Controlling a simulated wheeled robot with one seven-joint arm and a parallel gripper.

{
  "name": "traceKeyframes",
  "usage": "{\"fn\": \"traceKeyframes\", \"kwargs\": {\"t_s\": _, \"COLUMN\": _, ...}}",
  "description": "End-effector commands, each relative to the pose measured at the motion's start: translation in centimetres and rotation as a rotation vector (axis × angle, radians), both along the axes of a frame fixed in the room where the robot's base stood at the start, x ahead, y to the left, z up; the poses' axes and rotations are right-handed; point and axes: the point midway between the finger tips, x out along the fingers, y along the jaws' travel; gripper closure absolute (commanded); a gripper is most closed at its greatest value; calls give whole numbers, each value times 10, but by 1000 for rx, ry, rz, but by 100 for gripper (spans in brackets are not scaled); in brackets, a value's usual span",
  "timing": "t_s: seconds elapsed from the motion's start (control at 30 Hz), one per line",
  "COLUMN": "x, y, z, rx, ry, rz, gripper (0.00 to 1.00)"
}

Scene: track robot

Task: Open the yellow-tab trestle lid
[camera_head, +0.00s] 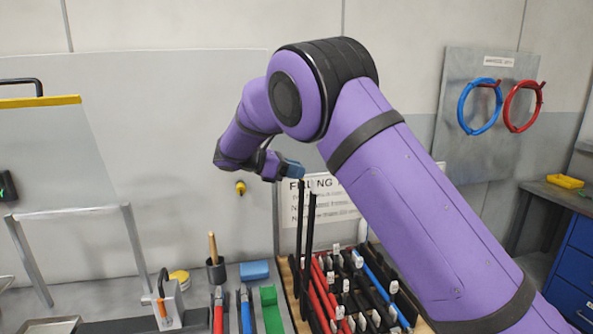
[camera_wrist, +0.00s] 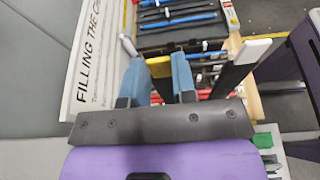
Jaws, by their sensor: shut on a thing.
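The trestle lid (camera_head: 301,225) appears to be a dark frame, with two thin black bars standing nearly upright above the cable box in the head view. In the wrist view, dark bars (camera_wrist: 234,78) with pale ends flank my gripper (camera_wrist: 158,70). The yellow tab (camera_wrist: 159,66) lies between its two blue fingers, and they are shut on it. In the head view my gripper (camera_head: 292,169) is at the top of the bars, and the tab is hidden there. The box (camera_head: 284,282) below holds red, black and blue cables.
A metal trestle frame (camera_head: 80,211) and a yellow-edged panel (camera_head: 40,102) stand at left. A pot (camera_head: 215,270), a blue block (camera_head: 254,270) and a green piece (camera_head: 270,310) are left of the box. A printed sign (camera_wrist: 88,62) stands behind it. Coiled hoses hang at right.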

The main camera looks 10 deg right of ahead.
Motion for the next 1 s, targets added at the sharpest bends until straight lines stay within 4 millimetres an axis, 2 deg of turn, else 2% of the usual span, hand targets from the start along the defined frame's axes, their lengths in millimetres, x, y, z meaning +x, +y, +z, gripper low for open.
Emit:
{"fn": "traceKeyframes", "kwargs": {"t_s": 0.03, "x": -2, "y": 2, "z": -7, "rx": 5, "ry": 12, "rz": 1, "gripper": 100}}
{"fn": "traceKeyframes", "kwargs": {"t_s": 0.07, "x": -2, "y": 2, "z": -7, "rx": 5, "ry": 12, "rz": 1, "gripper": 68}}
{"fn": "traceKeyframes", "kwargs": {"t_s": 0.13, "x": -2, "y": 2, "z": -7, "rx": 4, "ry": 12, "rz": 1, "gripper": 52}}
{"fn": "traceKeyframes", "kwargs": {"t_s": 0.17, "x": -2, "y": 1, "z": -6, "rx": 3, "ry": 11, "rz": 1, "gripper": 49}}
{"fn": "traceKeyframes", "kwargs": {"t_s": 0.43, "x": -1, "y": 1, "z": -3, "rx": 2, "ry": 6, "rz": 0, "gripper": 49}}
{"fn": "traceKeyframes", "kwargs": {"t_s": 0.57, "x": -1, "y": 9, "z": -1, "rx": 1, "ry": 6, "rz": 1, "gripper": 49}}
{"fn": "traceKeyframes", "kwargs": {"t_s": 1.0, "x": -3, "y": 81, "z": 23, "rx": 3, "ry": 6, "rz": 2, "gripper": 49}}
